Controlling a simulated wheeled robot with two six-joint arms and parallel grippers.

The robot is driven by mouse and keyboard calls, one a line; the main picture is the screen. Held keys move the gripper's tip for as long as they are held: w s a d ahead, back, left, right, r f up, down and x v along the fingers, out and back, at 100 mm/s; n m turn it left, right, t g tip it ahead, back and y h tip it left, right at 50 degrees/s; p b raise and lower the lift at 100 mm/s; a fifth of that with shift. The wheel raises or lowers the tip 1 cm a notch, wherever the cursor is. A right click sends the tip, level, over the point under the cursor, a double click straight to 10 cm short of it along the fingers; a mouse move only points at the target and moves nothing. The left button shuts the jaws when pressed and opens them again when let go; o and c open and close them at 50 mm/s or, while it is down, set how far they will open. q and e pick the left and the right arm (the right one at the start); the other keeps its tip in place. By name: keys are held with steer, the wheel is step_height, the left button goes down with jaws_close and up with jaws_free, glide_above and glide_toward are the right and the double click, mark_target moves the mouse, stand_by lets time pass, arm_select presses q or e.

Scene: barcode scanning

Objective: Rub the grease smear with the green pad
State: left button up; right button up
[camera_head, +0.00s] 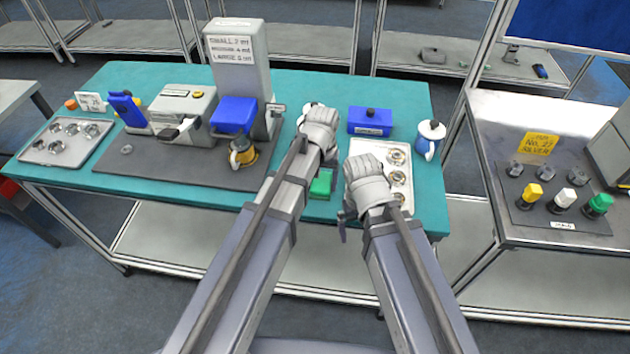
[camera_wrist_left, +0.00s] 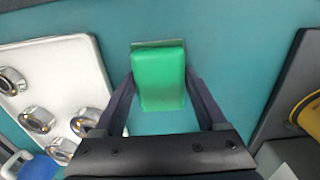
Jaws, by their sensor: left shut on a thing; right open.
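The green pad (camera_wrist_left: 160,78) is between the two dark fingers of my left gripper (camera_wrist_left: 160,95) in the left wrist view, over teal tabletop. In the head view, the green pad (camera_head: 321,183) shows beside my left forearm, left of the white plate. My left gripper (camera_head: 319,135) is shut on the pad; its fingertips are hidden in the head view. I cannot tell whether the pad touches the table. My right gripper (camera_head: 365,190) is open and empty, partly over the white plate. I cannot make out a grease smear in either view.
A white plate (camera_head: 370,150) with metal cups lies to the right. A grey machine (camera_head: 238,60) and a yellow-black item (camera_head: 242,157) stand on a dark mat at left.

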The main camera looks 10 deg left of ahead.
arm_select(q)
steer(key=shift+d+r, duration=0.1)
steer(key=shift+r, duration=0.05)
steer(key=shift+a, duration=2.05)
steer(key=shift+w+a, duration=0.15)
steer(key=shift+a, duration=1.75)
steer(key=shift+a+f, duration=0.2)
steer(key=shift+a, duration=1.6)
